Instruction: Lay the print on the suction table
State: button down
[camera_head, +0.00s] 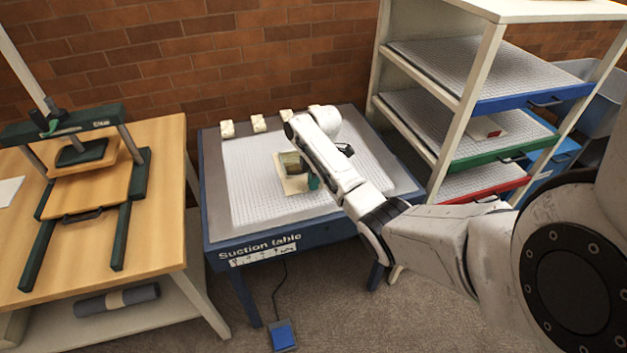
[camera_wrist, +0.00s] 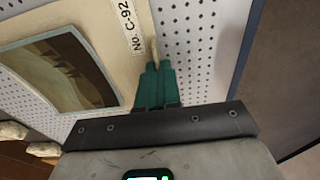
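The print (camera_head: 288,184) is a dark landscape picture on a cream mount, over the middle of the perforated suction table (camera_head: 245,205). In the wrist view the print (camera_wrist: 62,75) fills the upper left, with a label reading "No. C-92" along its mount. My gripper (camera_head: 313,181) is at the print's right edge. Its green fingers (camera_wrist: 157,68) are close together, with the cream mount's edge between them. The print looks nearly flat over the white perforated top (camera_wrist: 195,45). I cannot tell whether its whole underside touches.
Several small cream blocks (camera_head: 259,123) line the table's back edge. A wooden bench with a press (camera_head: 85,185) stands left. A rack with blue, green and red trays (camera_head: 500,145) stands right. A blue foot pedal (camera_head: 283,335) is on the floor.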

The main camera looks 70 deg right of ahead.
jog(key=c, duration=1.8)
grip_release()
jog(key=shift+f, duration=0.1)
jog(key=o, duration=0.5)
jog(key=shift+c, duration=0.2)
